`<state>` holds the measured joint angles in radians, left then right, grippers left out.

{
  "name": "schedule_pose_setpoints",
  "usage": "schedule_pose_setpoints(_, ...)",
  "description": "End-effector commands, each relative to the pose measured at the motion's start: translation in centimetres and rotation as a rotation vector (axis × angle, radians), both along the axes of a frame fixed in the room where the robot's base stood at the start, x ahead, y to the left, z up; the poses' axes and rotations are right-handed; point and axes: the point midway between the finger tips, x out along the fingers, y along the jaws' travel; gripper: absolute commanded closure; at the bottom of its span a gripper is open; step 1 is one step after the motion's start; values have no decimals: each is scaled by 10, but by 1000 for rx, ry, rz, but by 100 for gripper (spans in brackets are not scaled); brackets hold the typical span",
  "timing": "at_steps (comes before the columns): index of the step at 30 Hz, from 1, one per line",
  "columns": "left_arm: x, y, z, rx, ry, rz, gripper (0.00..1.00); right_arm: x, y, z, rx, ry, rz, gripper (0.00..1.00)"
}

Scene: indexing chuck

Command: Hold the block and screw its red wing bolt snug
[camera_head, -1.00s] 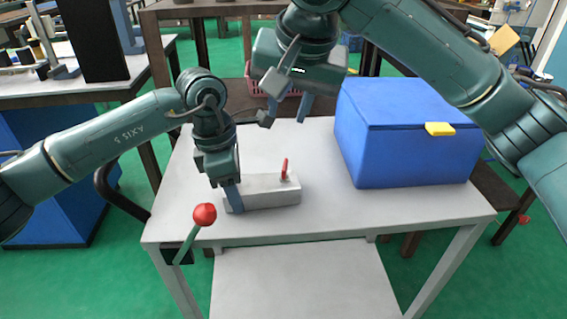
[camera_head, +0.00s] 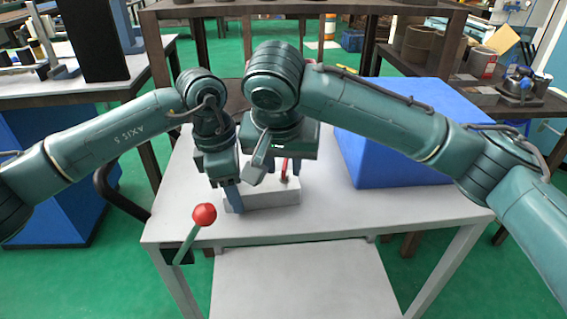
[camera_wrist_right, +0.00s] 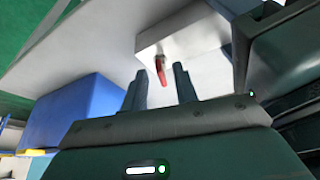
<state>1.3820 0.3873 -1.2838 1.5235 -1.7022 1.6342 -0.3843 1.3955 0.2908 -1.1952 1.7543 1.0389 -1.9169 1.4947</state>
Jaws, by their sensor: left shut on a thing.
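The light grey block (camera_head: 268,199) lies on the white table. Its red wing bolt (camera_head: 285,168) stands up from its top, near the right end. My left gripper (camera_head: 233,199) is shut on the block's left end. My right gripper (camera_head: 283,172) is over the right part of the block, around the bolt's position in the head view. In the right wrist view its two fingers are apart and empty, with the red wing (camera_wrist_right: 160,70) showing in the gap between the fingertips. I cannot tell how deep the wing is between them. The block (camera_wrist_right: 190,38) lies beyond.
A large blue box (camera_head: 385,150) stands at the right of the table (camera_head: 330,215), partly behind my right arm. A lever with a red ball knob (camera_head: 204,214) rises at the table's front left edge. The tabletop in front of the blue box is clear.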

Motion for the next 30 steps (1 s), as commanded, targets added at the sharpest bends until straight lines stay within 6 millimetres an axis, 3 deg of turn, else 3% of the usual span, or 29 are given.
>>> schedule_pose_setpoints(11, -2, 1, -4, 6, 8, -1, 72, 3, -1, -7, 1, 0, 0, 71)
schedule_pose_setpoints(22, -2, 1, -4, 6, 8, -1, 72, 3, -1, -7, 1, 0, 0, 100)
schedule_pose_setpoints(30, -2, 1, -4, 6, 8, -1, 72, 3, 0, -7, 1, 1, -8, 100)
